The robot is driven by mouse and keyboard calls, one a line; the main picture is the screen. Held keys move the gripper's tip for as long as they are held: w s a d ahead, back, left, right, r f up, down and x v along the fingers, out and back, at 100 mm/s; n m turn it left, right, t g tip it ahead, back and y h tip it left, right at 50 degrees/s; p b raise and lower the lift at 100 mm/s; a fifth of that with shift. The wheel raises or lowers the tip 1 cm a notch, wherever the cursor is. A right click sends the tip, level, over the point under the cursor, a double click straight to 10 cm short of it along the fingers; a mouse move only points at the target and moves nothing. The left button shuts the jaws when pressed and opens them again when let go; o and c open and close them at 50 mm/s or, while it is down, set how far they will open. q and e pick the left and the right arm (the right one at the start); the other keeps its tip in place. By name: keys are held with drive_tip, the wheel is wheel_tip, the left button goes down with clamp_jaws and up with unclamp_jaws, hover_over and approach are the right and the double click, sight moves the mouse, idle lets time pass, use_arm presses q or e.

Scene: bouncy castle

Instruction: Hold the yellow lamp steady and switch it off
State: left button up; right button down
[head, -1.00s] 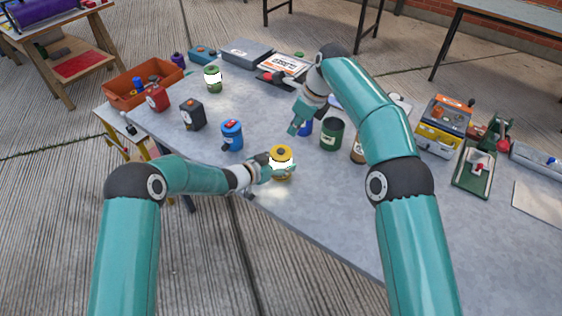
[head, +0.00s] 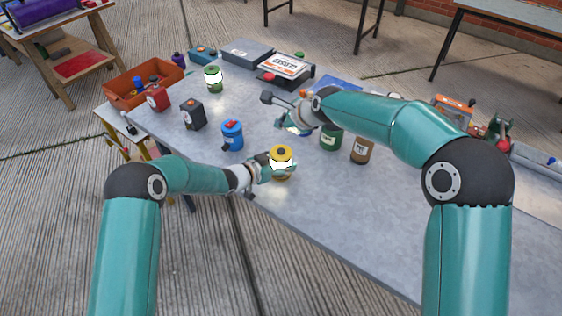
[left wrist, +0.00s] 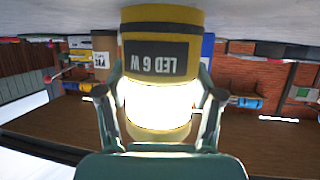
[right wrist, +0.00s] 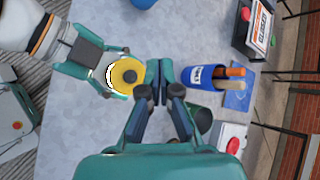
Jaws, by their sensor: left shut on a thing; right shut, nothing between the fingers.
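The yellow lamp (head: 281,161) stands on the grey table near its front edge, and its middle band glows white. A dark round button shows on its yellow top in the right wrist view (right wrist: 126,76). My left gripper (head: 272,170) is shut on the lamp from the left; in the left wrist view its fingers (left wrist: 160,105) clasp the glowing part below the "LED 6 W" label. My right gripper (head: 272,108) is shut and empty above the table, behind the lamp. In the right wrist view its closed fingertips (right wrist: 159,68) are beside the lamp, apart from it.
A blue canister (head: 232,135), a green can (head: 331,138) and a brown can (head: 362,149) stand around the lamp. A lit green lamp (head: 213,79) stands farther back. A blue cup with sticks (right wrist: 203,78) is near my right gripper. The table front is clear.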

sight(282, 152)
drive_tip(key=shift+w+f, duration=0.1)
drive_tip(key=shift+f, duration=3.8)
drive_tip(key=shift+f, duration=0.35)
drive_tip(key=shift+r, duration=0.45)
